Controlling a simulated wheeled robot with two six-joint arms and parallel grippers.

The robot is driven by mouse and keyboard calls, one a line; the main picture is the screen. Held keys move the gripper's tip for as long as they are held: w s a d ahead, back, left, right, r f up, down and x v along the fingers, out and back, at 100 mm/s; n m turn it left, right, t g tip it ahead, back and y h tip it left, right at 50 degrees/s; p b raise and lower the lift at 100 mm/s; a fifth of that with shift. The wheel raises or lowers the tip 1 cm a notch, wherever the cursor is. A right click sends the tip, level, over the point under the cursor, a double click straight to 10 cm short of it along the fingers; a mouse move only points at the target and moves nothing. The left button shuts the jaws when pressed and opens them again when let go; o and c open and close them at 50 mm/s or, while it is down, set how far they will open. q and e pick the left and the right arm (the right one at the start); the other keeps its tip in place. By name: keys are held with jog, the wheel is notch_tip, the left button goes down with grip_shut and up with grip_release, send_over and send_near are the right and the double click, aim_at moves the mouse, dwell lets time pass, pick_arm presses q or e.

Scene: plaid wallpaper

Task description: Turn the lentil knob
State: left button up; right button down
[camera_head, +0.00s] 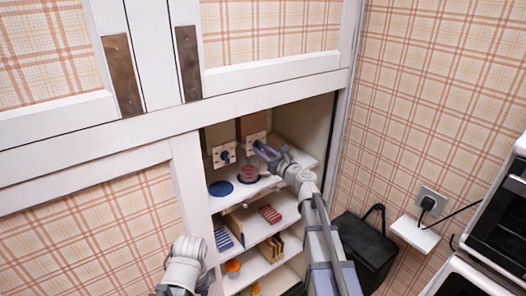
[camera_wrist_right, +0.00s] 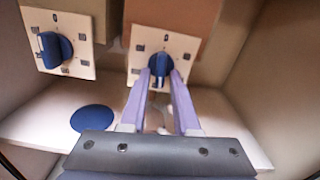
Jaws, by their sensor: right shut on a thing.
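Two blue knobs on pale square plates face out from dispenser fronts inside the open cabinet. The right knob (camera_wrist_right: 158,66) is on a brown front, and the left knob (camera_wrist_right: 54,50) is on a more olive front; the left one also shows in the head view (camera_head: 225,156). I cannot read which one is lentil. My right gripper (camera_wrist_right: 160,78) is shut on the right knob, with its two purple fingers on either side; it also shows in the head view (camera_head: 261,149). My left arm is low at the left, and its fingers are not clearly visible.
A blue disc (camera_wrist_right: 93,118) lies on the shelf below the left knob. Lower shelves hold striped items (camera_head: 270,214) and an orange round thing (camera_head: 233,266). The cabinet's right wall (camera_wrist_right: 270,80) is close to the gripper.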

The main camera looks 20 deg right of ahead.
jog(key=shift+s+a+m, duration=0.1)
jog(key=shift+m, duration=0.8)
jog(key=shift+f, duration=0.1)
jog(key=c, duration=0.9)
grip_release()
jog(key=v, duration=0.8)
